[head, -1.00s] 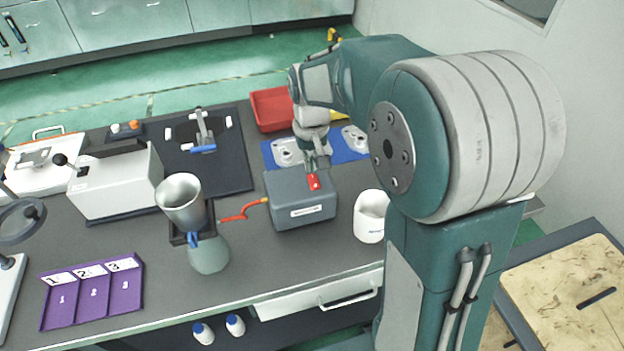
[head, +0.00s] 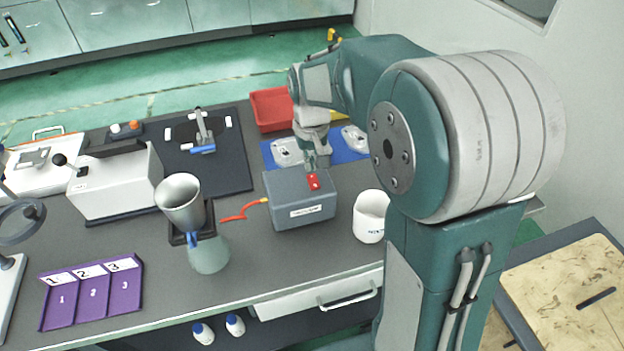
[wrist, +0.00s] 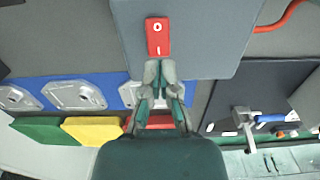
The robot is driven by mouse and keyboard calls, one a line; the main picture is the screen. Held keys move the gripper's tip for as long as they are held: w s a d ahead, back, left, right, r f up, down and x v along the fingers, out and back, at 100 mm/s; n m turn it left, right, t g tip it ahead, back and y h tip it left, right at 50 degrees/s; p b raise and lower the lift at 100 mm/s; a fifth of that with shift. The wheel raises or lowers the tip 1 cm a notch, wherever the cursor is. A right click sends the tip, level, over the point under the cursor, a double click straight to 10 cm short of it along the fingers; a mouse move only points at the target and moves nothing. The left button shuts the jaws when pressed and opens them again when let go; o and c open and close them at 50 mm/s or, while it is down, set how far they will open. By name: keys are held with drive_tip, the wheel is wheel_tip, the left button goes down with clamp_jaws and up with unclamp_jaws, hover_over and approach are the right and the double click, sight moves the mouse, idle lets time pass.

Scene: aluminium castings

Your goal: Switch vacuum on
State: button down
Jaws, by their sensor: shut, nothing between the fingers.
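The grey vacuum box (head: 290,210) stands on the bench, with a white label on its front. Its red rocker switch (head: 312,181) is on top. In the wrist view the switch (wrist: 158,37) shows an O at the upper end and an I at the end nearer my fingers. My gripper (head: 318,165) is shut and empty at the far edge of the box, just behind the switch. In the wrist view my gripper (wrist: 159,66) has its fingertips together just below the I end. I cannot tell whether they touch the switch or which way it is tipped.
A metal funnel on a glass flask (head: 209,255) stands left of the box, with an orange-red hose (head: 240,213) between. A white cup (head: 370,222) is close on the right. Behind are a blue mat (head: 268,152) with metal castings and a red tray (head: 270,108).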

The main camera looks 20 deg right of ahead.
sight(312, 176)
drive_tip(key=shift+f, duration=1.4)
idle(0.9)
drive_tip(key=shift+r, duration=3.55)
drive_tip(key=s+r+t, duration=0.2)
drive_tip(key=s, duration=0.8)
drive_tip(key=s+r+t, duration=0.3)
drive_tip(key=s, duration=0.8)
drive_tip(key=shift+t, duration=0.3)
